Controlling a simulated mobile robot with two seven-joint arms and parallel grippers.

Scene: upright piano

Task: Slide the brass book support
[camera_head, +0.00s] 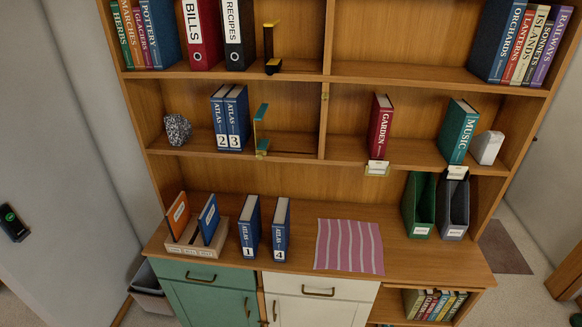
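A bookend with a yellow top edge and a black foot (269,50) stands on the upper shelf, right of the black RECIPES binder (239,36) and apart from it. A second bookend, teal with yellow-brown parts (261,130), stands on the middle shelf just right of two blue ATLAS books (230,117) marked 2 and 3. I cannot tell for sure which of the two is the brass book support. Neither of my grippers is in view.
Blue ATLAS books 1 (249,228) and 4 (281,229) stand on the desk top by a striped cloth (349,246). A speckled stone (177,129) sits left on the middle shelf. An upright divider (324,122) bounds the free shelf space right of the bookends.

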